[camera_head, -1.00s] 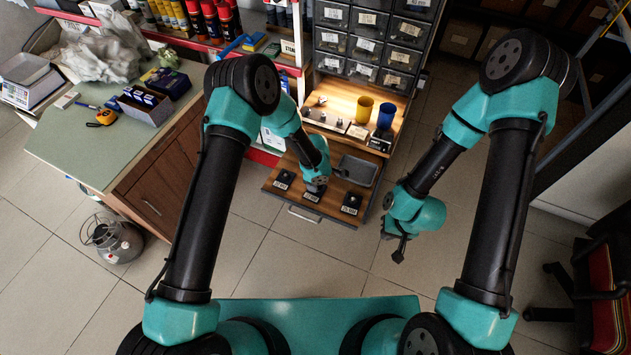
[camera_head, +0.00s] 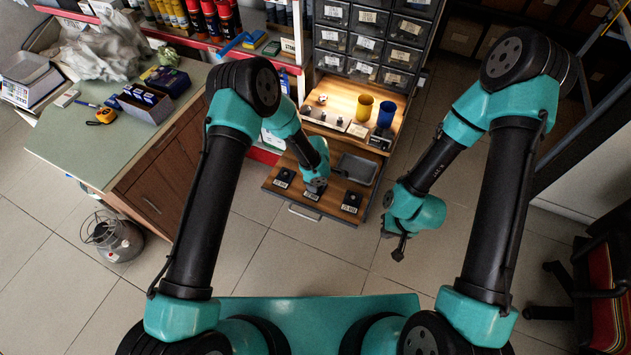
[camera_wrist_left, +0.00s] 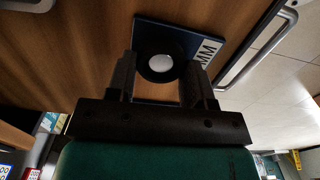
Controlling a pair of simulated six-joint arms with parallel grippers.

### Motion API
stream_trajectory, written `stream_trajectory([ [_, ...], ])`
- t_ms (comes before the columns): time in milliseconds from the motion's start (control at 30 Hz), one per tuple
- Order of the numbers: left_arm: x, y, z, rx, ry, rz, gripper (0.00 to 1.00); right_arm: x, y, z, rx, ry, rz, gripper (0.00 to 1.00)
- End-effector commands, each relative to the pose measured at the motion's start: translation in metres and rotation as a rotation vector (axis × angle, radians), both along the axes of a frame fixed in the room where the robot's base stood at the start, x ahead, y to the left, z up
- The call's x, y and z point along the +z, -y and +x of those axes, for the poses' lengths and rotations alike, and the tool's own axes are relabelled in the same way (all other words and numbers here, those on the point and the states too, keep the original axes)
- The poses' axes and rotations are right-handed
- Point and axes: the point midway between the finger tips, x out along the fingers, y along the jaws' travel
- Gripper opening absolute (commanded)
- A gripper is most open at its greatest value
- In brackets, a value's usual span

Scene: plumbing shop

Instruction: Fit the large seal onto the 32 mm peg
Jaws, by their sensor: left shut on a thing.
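My left gripper (camera_wrist_left: 163,82) is shut on a black ring, the large seal (camera_wrist_left: 146,75), with one finger on each side. The pale round top of a peg (camera_wrist_left: 161,65) shows through the ring's middle. I cannot tell whether the seal is seated or held above the base. Under it is a dark square base plate (camera_wrist_left: 157,28) with a label (camera_wrist_left: 208,52) of which only "MM" reads. In the head view the left gripper (camera_head: 316,186) is over the middle stand of the pulled-out drawer, hiding most of it. My right gripper (camera_head: 398,250) hangs empty over the floor.
Other dark stands are at the drawer's left (camera_head: 284,177) and right (camera_head: 351,201). A grey tray (camera_head: 372,170) lies behind them. The lit shelf above holds a yellow cup (camera_head: 364,109), a blue cup (camera_head: 386,114) and small parts. Floor in front is clear.

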Motion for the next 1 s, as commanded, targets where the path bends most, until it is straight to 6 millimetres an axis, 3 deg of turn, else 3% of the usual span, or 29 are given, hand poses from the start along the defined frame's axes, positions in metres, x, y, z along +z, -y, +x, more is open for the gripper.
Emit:
stream_trajectory([
  [267,-0.005,0.000,0.000,-0.001,0.000,0.000,0.26,0.000,0.000,0.000,0.000,0.000,0.000,0.00],
  [300,-0.004,0.000,0.000,-0.001,0.000,0.000,0.51,0.000,0.000,0.000,0.000,0.000,0.000,0.00],
  [400,-0.004,0.000,0.000,-0.001,0.000,0.000,0.58,0.000,0.000,0.000,0.000,0.000,0.000,0.00],
  [667,-0.003,0.000,0.000,-0.001,0.000,0.000,0.58,0.000,0.000,0.000,0.000,0.000,0.000,0.00],
  [1000,0.016,0.001,0.000,-0.002,0.001,0.000,0.58,0.000,0.000,0.000,0.000,0.000,0.000,0.00],
])
